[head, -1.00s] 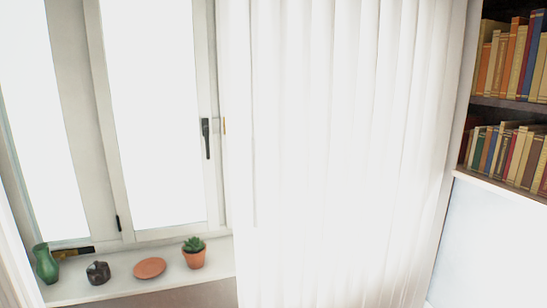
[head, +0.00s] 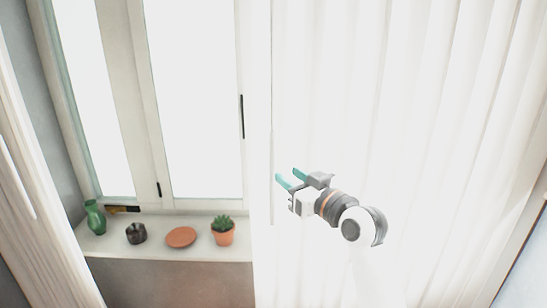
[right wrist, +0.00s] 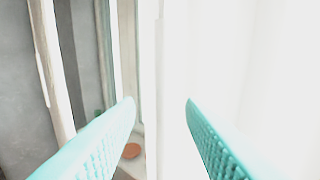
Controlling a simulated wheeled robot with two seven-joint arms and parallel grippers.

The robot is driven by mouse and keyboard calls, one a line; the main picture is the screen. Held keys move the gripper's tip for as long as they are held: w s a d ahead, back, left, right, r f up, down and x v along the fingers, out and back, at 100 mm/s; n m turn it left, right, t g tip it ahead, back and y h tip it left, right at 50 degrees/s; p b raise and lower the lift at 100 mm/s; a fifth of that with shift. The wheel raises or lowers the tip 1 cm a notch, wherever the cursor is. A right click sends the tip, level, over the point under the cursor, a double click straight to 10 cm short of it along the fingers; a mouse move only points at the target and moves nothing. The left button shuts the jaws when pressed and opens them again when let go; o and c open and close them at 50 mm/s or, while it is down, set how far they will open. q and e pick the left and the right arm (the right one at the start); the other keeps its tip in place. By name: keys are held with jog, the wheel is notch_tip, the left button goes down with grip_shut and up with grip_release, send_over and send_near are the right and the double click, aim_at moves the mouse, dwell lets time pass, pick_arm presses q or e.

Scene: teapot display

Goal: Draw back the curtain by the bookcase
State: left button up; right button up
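The white pleated curtain (head: 420,120) hangs over the right part of the window in the head view, its left edge running down just left of my right gripper. My right gripper (head: 286,178) has two teal fingers spread apart and pointing up and left near that edge. In the right wrist view the open fingers (right wrist: 160,103) stand either side of the curtain's pale edge (right wrist: 172,60); I cannot tell whether they touch it. Nothing is clamped between them. The bookcase is out of view now. My left gripper is not in view.
The windowsill (head: 205,253) carries a green vase (head: 95,217), a dark pot (head: 136,233), a terracotta saucer (head: 181,237) and a potted succulent (head: 223,232). Another curtain (head: 35,180) hangs at the far left. The window (head: 190,100) has a dark handle (head: 241,116).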

aim_at(274, 166)
jog(key=p+x, duration=0.2)
jog(key=x, duration=0.6)
jog(key=shift+w+a, duration=0.1)
jog(key=shift+w, duration=0.15)
jog(key=shift+w+a+p, duration=0.3)
jog(key=shift+w+a, duration=0.1)
jog(key=shift+w, duration=0.05)
jog(key=shift+w+f, duration=0.1)
jog(key=shift+w, duration=0.1)
grip_shut()
